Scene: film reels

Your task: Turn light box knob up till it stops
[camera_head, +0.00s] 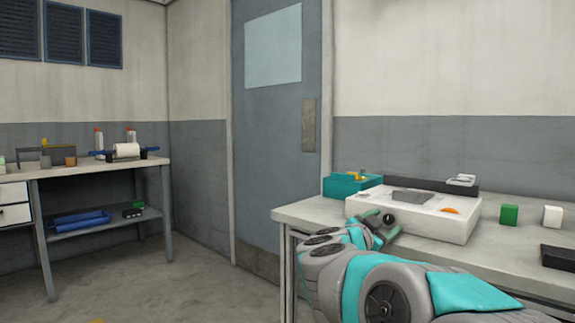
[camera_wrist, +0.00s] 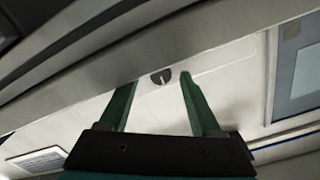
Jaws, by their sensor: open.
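The light box (camera_head: 432,226) is a low white box on the bench at right in the head view. Its small dark round knob (camera_head: 389,218) shows close to my gripper's fingertips there. In the wrist view the knob (camera_wrist: 160,77) is a dark disc with a short pale mark on a white face. My gripper (camera_head: 387,229) reaches toward the knob side of the box. In the wrist view its two green fingers (camera_wrist: 158,82) are spread apart with nothing between them but the view of the knob ahead. Whether the fingertips flank or touch the knob I cannot tell.
A grey piece (camera_head: 411,197) and an orange piece (camera_head: 451,210) are on the box. A teal tray (camera_head: 345,188) stands behind it at left. A green block (camera_head: 509,215), a white block (camera_head: 552,216) and a dark case (camera_head: 558,257) are to its right on the bench (camera_head: 300,212).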

